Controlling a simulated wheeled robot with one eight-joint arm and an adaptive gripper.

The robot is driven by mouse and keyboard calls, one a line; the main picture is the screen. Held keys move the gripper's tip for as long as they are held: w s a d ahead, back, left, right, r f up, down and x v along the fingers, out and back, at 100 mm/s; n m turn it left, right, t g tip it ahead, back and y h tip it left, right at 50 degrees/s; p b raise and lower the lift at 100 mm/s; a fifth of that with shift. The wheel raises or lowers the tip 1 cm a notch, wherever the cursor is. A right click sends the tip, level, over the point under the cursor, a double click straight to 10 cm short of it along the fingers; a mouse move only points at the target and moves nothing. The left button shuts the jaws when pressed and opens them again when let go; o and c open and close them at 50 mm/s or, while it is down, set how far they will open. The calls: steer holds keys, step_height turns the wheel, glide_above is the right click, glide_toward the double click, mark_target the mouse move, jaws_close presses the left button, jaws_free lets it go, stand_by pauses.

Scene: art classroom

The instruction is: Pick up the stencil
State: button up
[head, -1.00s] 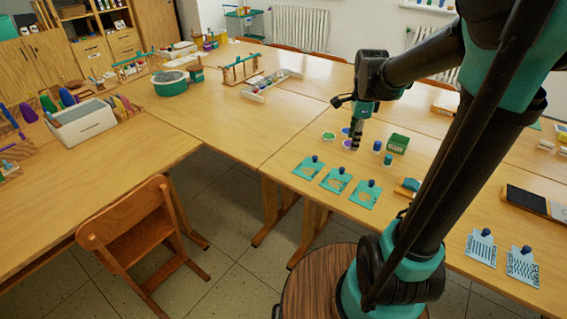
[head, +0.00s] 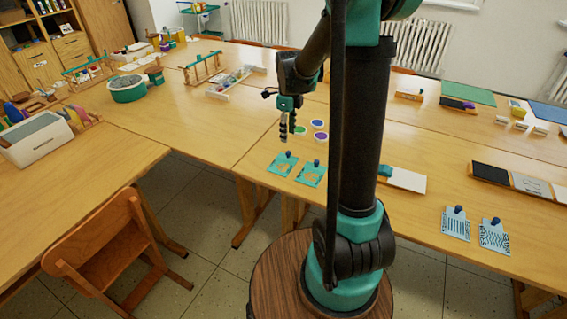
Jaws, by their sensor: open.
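Two teal stencil cards with dark blue knobs, a left one (head: 283,164) and a right one (head: 311,174), lie flat on the table in front of my arm. Two paler stencil cards with wavy cut-outs, one (head: 456,224) and another (head: 494,236), lie near the table's front edge at the right. My gripper (head: 287,139) points down above and just behind the left teal card, apart from it, with nothing seen in it. My arm hides part of the table to the right of the teal cards.
Several small round coloured pots, one purple (head: 318,124), stand behind the teal cards. A white board (head: 405,180) and a dark tray (head: 490,173) lie right of my arm. A wooden chair (head: 120,245) stands at the lower left. The table left of my gripper is clear.

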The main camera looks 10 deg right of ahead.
mark_target(288, 152)
steer(key=shift+f, duration=4.15)
steer(key=shift+c, duration=0.6)
jaws_close()
